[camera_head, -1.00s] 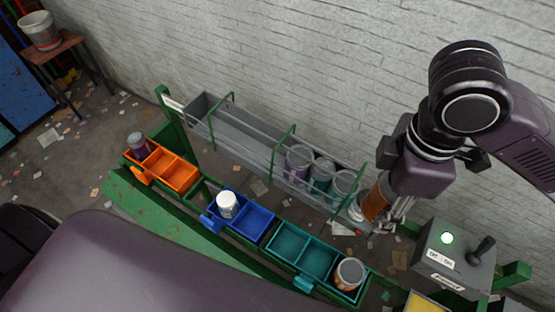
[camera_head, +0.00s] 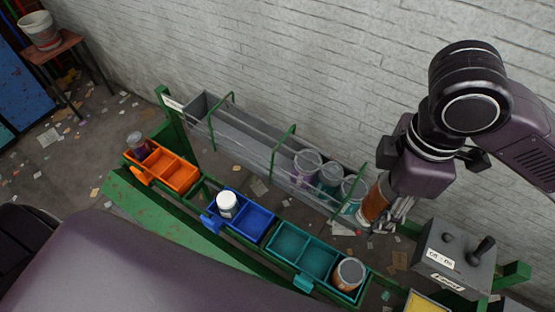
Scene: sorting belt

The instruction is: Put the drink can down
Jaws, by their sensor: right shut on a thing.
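My right gripper (camera_head: 388,208) hangs at the right end of the grey belt trough. It is shut on an orange-brown can (camera_head: 375,199) with a pale metal end, held slightly tilted. The fingers are partly hidden by the wrist, and I cannot tell whether the can touches the belt. In the trough, to the left of it, stand a purple can (camera_head: 306,168) and two teal cans (camera_head: 331,176), (camera_head: 352,191). My left gripper is out of view.
Bins line the trough's front: orange (camera_head: 178,172) with a dark purple can (camera_head: 137,144), blue (camera_head: 258,222) with a white bottle (camera_head: 227,204), and teal (camera_head: 291,244) with an orange-brown can (camera_head: 348,273). A grey control box (camera_head: 452,262) stands at the right. Green rails cross the trough.

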